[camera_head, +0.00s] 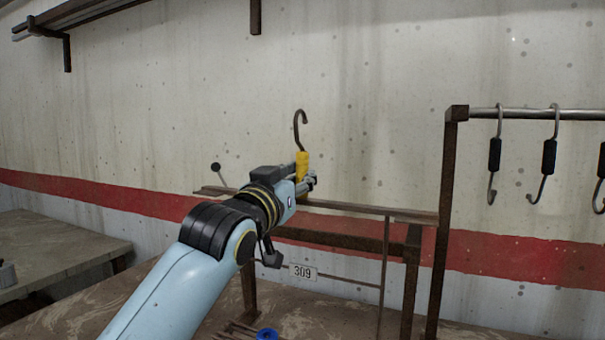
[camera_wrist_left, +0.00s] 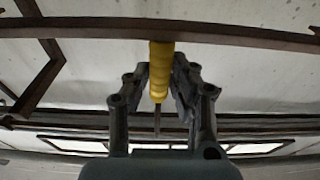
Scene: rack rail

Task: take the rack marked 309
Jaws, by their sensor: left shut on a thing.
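My left gripper (camera_head: 306,178) is shut on the yellow grip of a metal hook (camera_head: 302,164). The hook stands upright, its curved end pointing up and empty. In the left wrist view the yellow grip (camera_wrist_left: 160,68) sits between the two fingers (camera_wrist_left: 160,88), with a thin shaft below it. My arm hides part of the rack. I cannot tell whether the hook touches the rack. My right gripper is not in view.
Several black-gripped hooks (camera_head: 549,157) hang from a metal rail (camera_head: 565,114) at the right. A rusty post (camera_head: 444,200) holds that rail. A table (camera_head: 60,250) stands at the left. A blue round thing (camera_head: 267,334) is at the bottom edge. A shelf (camera_head: 85,12) is high up left.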

